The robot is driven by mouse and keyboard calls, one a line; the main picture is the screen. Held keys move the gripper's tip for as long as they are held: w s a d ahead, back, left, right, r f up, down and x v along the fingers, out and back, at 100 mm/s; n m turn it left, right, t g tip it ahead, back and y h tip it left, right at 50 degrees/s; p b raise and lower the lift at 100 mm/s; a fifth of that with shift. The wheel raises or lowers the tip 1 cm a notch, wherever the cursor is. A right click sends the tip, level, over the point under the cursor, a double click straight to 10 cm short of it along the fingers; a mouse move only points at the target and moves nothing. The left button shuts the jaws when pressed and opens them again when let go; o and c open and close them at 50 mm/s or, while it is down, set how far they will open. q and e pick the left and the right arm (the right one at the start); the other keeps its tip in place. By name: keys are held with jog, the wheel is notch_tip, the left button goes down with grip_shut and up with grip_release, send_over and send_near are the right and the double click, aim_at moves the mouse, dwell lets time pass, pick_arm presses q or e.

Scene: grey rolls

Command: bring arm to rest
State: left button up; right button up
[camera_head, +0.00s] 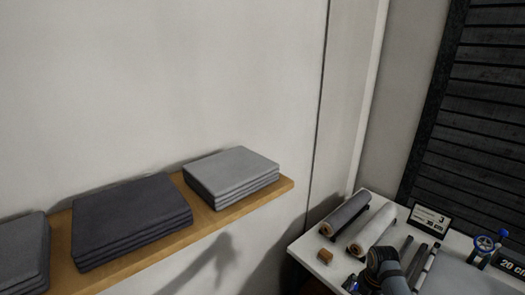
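Neither my left nor my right gripper can be made out in the camera_head view. A dark rounded piece with a grey band shows at the bottom right, in front of the table; I cannot tell for sure whether it is part of my arm. On the white table (312,240) lie a dark grey roll (346,214) and a lighter roll (371,231), side by side and slanting.
A wooden shelf (240,208) on the left wall bears folded stacks: light grey (232,171), dark (130,213) and grey (22,250).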

jog(key=s+f+m+b, duration=0.1)
jog(key=s+f+m, duration=0.35)
jog(key=f, duration=0.55)
jog(key=s+f+m+b, duration=0.1)
jog(key=s+f+m, duration=0.4)
jog(key=f, duration=0.4)
jog(key=s+f+m+b, duration=0.25)
jog(key=s+f, duration=0.35)
jog(key=f, duration=0.4)
pick_arm(q)
notch_tip(320, 180, down, 6)
jog(key=b, duration=0.1)
jog(key=shift+w, duration=0.35)
pick_arm(e)
jog(key=s+a+f+m, duration=0.1)
jog(key=s+f+m, duration=0.2)
jog(key=s, duration=0.5)
jog(key=s+a+f+m, duration=0.1)
jog(key=s+f+m, duration=0.3)
jog(key=s, duration=0.4)
jog(key=s+a+f+m+t, duration=0.1)
jog(key=s+f+m, duration=0.3)
jog(key=s+f, duration=0.2)
jog(key=s, duration=0.2)
jog(key=shift+s+a+h, duration=0.4)
